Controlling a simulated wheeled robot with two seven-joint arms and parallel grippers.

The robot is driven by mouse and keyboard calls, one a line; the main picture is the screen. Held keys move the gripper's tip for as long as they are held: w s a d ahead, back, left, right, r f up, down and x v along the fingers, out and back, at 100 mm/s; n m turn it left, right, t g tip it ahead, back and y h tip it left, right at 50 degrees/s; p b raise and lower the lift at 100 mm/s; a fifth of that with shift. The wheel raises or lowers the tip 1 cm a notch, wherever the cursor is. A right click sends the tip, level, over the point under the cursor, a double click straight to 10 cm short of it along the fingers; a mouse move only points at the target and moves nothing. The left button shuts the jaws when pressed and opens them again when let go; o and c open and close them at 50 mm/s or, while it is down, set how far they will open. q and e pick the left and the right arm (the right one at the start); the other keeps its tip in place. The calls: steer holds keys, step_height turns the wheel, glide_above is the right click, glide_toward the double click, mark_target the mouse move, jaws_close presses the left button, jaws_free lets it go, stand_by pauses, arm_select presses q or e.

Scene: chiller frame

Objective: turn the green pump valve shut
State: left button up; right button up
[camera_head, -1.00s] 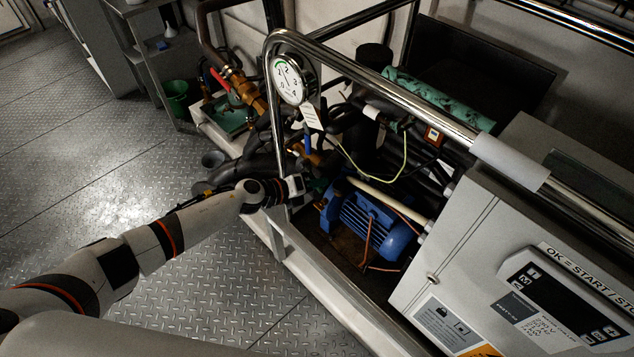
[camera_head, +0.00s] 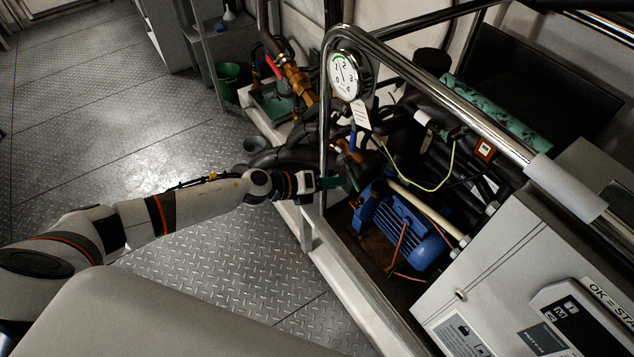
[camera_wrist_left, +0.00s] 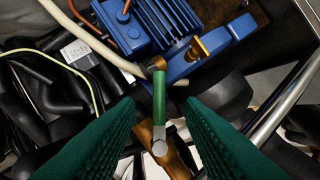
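The green pump valve handle (camera_wrist_left: 159,100) is a straight bar in the left wrist view, running from a brass fitting beside the blue pump to a pale round end. In the head view the handle (camera_head: 353,181) shows small, just right of my left gripper (camera_head: 335,183). The left gripper's two dark green ribbed fingers (camera_wrist_left: 160,105) are spread wide in the left wrist view. The handle's line lies between them, with a gap on each side, and neither finger visibly touches it. My right gripper is in neither view.
The chrome rail (camera_head: 324,130) stands close by my left gripper in the head view. The blue motor (camera_head: 405,228), black hoses and a yellow-green wire (camera_head: 425,186) crowd the right side. A pressure gauge (camera_head: 345,78) hangs above. The plate floor at left is open.

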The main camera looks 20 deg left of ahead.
mark_target(352, 176)
arm_select(q)
steer(key=shift+v, duration=2.25)
steer(key=shift+c, duration=0.6)
steer(key=shift+w+d+r+n+t+b, duration=0.1)
steer(key=shift+d+r+n+t+b, duration=0.25)
steer(key=shift+d+n, duration=0.25)
steer(key=shift+d+r+n+t+b, duration=0.25)
steer(key=shift+d+n+t, duration=0.1)
steer(key=shift+d+n, duration=0.25)
steer(key=c, duration=0.6)
steer(key=d+r+n+t, duration=0.1)
steer(key=n, duration=0.1)
steer(key=d+r+n+t, duration=0.1)
steer(key=n, duration=0.2)
steer(key=d+r+n+t+y+b, duration=0.1)
steer(key=n, duration=0.1)
steer(key=shift+d+r+n, duration=0.1)
steer(key=shift+d+n, duration=0.1)
steer(key=shift+n, duration=0.1)
jaws_close()
steer(key=s+d+n+y+b, duration=0.2)
steer(key=s+n+y, duration=0.2)
steer(key=n, duration=0.7)
steer(key=w+f+n+p, duration=0.1)
steer(key=w+f, duration=0.5)
steer(key=w, duration=0.2)
steer(key=shift+w+d, duration=0.35)
steer(key=shift+w, duration=0.05)
